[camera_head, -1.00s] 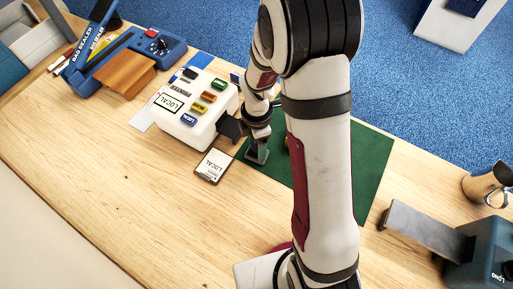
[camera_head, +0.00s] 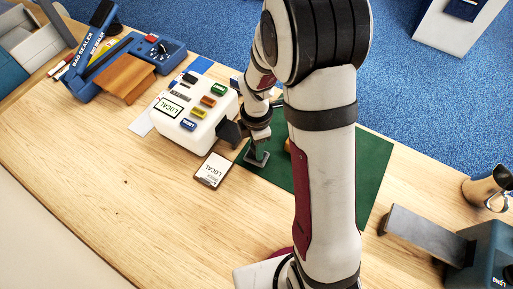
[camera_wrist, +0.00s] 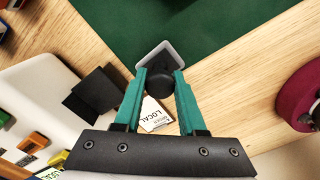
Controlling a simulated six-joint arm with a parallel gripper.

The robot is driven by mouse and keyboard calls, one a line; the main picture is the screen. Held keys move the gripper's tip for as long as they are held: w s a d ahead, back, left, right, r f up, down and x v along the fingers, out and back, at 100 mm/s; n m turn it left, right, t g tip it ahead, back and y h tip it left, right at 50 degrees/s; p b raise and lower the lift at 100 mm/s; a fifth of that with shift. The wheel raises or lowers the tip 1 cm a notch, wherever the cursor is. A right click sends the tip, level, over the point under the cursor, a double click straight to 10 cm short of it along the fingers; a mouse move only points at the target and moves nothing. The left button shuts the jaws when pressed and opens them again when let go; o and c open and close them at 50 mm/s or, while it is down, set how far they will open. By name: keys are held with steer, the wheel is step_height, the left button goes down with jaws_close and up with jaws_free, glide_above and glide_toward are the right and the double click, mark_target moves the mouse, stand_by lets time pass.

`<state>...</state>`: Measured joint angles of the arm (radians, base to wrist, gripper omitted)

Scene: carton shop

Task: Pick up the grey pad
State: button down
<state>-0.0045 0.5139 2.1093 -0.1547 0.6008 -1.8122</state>
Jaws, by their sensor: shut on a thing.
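The grey pad (camera_wrist: 160,54) is a small light-grey square plate with a round black knob (camera_wrist: 160,78), seen in the wrist view. My gripper (camera_wrist: 160,73) has its two teal fingers closed on the knob from both sides. In the head view, my gripper (camera_head: 258,139) is above the pad (camera_head: 259,160), at the left edge of the green mat. I cannot tell whether the pad touches the surface below. The knob and fingers hide part of the pad.
A white box (camera_head: 204,139) with coloured labelled blocks stands just left of my gripper, with a black plate (camera_head: 229,134) on its side. A LOCAL card (camera_head: 212,171) lies close by. The green mat (camera_head: 374,165) lies right, partly behind my arm. The front-left table is clear.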

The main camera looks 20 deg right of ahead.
steer(key=r, duration=0.3)
steer(key=shift+d+r, duration=0.1)
steer(key=shift+d, duration=0.1)
steer(key=s+d+r, duration=0.6)
steer(key=d, duration=0.3)
steer(key=shift+d+r, duration=0.25)
steer(key=shift+d, duration=0.05)
steer(key=c, duration=1.2)
jaws_free()
jaws_close()
steer(key=w+d+m, duration=0.1)
steer(key=w+d, duration=0.8)
steer(key=w, duration=0.5)
steer(key=shift+w+a+f, duration=0.1)
steer(key=shift+f, duration=2.7)
